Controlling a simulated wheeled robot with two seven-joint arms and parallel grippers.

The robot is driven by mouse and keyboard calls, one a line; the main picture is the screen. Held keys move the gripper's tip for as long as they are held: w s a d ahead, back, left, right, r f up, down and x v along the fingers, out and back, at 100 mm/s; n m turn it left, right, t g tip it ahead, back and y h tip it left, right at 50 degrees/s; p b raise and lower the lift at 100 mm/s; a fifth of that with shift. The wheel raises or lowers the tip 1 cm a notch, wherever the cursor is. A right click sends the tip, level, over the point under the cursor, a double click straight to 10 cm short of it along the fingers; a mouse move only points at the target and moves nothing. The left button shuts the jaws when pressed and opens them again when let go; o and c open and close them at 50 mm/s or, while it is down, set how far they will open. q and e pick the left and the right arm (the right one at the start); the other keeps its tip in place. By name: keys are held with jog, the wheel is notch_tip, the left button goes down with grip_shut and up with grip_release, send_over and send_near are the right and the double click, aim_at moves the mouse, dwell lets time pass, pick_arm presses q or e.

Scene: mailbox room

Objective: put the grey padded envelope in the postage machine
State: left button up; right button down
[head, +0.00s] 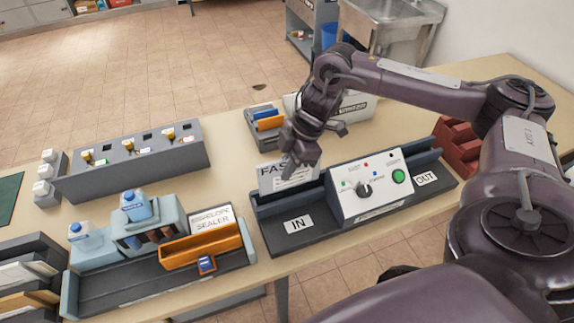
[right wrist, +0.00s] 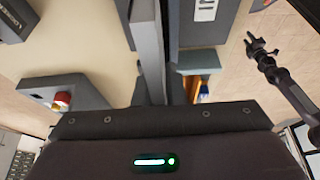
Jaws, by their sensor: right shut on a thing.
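The grey padded envelope (head: 284,180), pale with large print starting "FAS", hangs upright from my right gripper (head: 302,152), which is shut on it at its upper right. In the right wrist view it appears edge-on as a narrow grey strip (right wrist: 146,45). The postage machine (head: 366,190) has a white panel, a knob, a green button and IN and OUT labels. The envelope is at the IN channel on the machine's left; I cannot tell whether its lower edge is inside the channel. An arm, likely my left, shows in the right wrist view, its gripper (right wrist: 262,46) small and unclear.
The envelope sealer (head: 212,228), with an orange tray, stands left of the machine. Behind are a grey stamp rack (head: 130,160) and a small file box (head: 266,120). A red rack (head: 458,147) stands by the OUT end. Paper trays (head: 28,272) sit front left.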

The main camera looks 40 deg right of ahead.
aim_at(287, 188)
jog(key=shift+f, duration=0.1)
jog(key=shift+f, duration=0.15)
jog(key=shift+f+b, duration=0.9)
jog(key=shift+f, duration=0.45)
jog(key=shift+f+b, duration=0.8)
jog(key=shift+f, duration=0.6)
jog(key=shift+s, duration=0.15)
